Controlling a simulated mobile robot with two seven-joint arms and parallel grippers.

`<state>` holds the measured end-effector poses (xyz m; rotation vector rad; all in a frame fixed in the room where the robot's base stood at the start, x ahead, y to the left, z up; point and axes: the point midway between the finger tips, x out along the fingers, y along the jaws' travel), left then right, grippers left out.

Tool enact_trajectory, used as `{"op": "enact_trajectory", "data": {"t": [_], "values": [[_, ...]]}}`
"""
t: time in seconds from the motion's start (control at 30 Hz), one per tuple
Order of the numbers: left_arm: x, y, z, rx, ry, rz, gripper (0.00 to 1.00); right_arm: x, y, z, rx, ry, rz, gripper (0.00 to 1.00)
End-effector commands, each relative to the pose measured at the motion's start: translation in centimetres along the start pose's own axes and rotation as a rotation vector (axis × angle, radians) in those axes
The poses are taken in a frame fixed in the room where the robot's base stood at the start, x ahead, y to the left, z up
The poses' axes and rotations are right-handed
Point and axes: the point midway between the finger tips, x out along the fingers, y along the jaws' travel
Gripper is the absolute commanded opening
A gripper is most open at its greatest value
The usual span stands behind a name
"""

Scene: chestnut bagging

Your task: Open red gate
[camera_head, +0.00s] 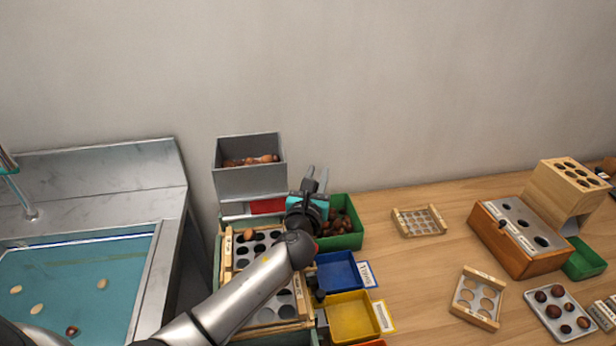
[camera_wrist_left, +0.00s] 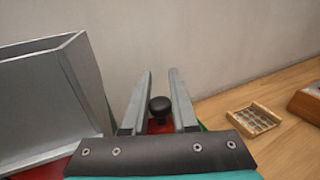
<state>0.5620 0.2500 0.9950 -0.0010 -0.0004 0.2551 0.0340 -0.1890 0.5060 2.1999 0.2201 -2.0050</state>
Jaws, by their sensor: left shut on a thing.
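The red gate (camera_head: 268,206) is a flat red plate under the grey hopper (camera_head: 250,182), which holds chestnuts. In the left wrist view the gate's red surface (camera_wrist_left: 158,127) shows between the fingers, with a black knob (camera_wrist_left: 160,106) standing on it. My left gripper (camera_head: 314,181) is at the right end of the gate. Its two fingers (camera_wrist_left: 160,100) are shut on the gate's knob, one on each side. The gripper and wrist hide the knob in the head view. My right gripper is not in view.
A sorting board with holes (camera_head: 243,262) lies below the hopper, partly behind my left arm. A green bin (camera_head: 355,240) with chestnuts, a blue tray (camera_head: 338,271) and a yellow tray (camera_head: 352,318) stand beside it. A sink (camera_head: 75,285) is at left. Free table surrounds the small wooden frame (camera_head: 419,221).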

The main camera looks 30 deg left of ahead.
Motion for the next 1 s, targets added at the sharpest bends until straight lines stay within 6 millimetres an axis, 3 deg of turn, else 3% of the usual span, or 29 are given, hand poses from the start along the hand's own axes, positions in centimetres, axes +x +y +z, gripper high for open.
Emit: {"op": "enact_trajectory", "data": {"t": [0.2, 0.5, 0.53, 0.6, 1.0], "values": [[0.9, -2.5, -0.1, 0.0, 0.002, -0.002, 0.0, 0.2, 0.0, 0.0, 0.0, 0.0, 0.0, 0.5], [0.9, -2.6, -0.1, 0.001, 0.002, -0.002, 0.0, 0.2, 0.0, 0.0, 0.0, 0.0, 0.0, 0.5], [0.9, -2.6, -0.1, 0.001, 0.002, -0.002, 0.3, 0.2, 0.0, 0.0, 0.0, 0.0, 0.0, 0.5], [0.9, -2.6, 0.0, 0.001, 0.001, -0.002, 0.38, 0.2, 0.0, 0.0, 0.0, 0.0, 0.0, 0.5], [0.3, -2.6, 0.1, 0.001, 0.0, -0.002, 0.39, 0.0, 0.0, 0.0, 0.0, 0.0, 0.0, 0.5]]}}
